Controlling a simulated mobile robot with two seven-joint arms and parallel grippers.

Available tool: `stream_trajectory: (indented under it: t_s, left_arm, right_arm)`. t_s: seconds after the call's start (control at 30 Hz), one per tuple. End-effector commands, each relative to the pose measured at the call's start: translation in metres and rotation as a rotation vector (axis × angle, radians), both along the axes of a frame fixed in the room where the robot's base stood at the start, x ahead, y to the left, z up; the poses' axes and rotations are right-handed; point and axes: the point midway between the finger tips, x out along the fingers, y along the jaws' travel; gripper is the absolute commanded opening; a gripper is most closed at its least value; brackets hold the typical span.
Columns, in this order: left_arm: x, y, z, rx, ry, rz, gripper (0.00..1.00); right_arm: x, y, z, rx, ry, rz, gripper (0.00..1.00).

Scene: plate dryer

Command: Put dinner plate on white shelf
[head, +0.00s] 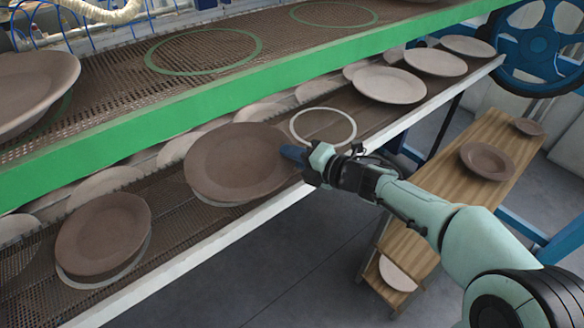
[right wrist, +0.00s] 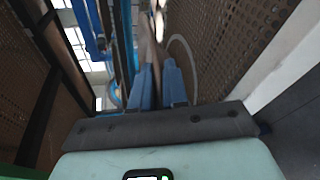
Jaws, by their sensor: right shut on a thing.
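My right gripper (head: 294,154) is shut on the right rim of a brown dinner plate (head: 236,160). The plate is over the white shelf (head: 232,226), the lower mesh shelf with a white front edge. A pale ring edge shows under its front; I cannot tell whether the plate touches the shelf. In the right wrist view the blue fingers (right wrist: 160,82) close on the plate's thin edge (right wrist: 150,48). Another brown plate (head: 102,234) lies on a white ring at the left of this shelf. An empty white ring (head: 354,128) lies just right of the gripper. My left gripper is out of view.
The green-edged shelf (head: 190,112) runs above, with empty green rings and a brown plate (head: 32,92) at left. Pale plates (head: 390,85) occupy the white shelf's far right. A wooden table (head: 508,150) with a brown plate (head: 487,160) stands at right.

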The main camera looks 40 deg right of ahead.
Motion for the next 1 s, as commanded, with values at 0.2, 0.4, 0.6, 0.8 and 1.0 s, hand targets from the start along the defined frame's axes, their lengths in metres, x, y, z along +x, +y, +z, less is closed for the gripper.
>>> stream_trajectory:
  t_s: [0.2,0.4,0.6,0.8,1.0]
  left_arm:
    - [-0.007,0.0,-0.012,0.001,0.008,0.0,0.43]
    - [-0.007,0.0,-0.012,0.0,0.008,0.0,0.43]
    - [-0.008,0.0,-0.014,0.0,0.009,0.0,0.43]
    - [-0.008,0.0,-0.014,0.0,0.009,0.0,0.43]
    - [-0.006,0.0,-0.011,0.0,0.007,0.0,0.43]
  right_arm:
    - [0.0,0.0,-0.029,0.004,-0.001,-0.001,0.0]
    - [0.0,0.0,-0.03,0.003,-0.006,-0.001,0.0]
    - [0.0,0.0,-0.032,0.002,-0.005,0.0,0.0]
    - [0.0,-0.001,-0.034,-0.001,0.002,-0.001,0.24]
    - [0.0,-0.001,-0.031,-0.001,0.001,-0.002,0.24]
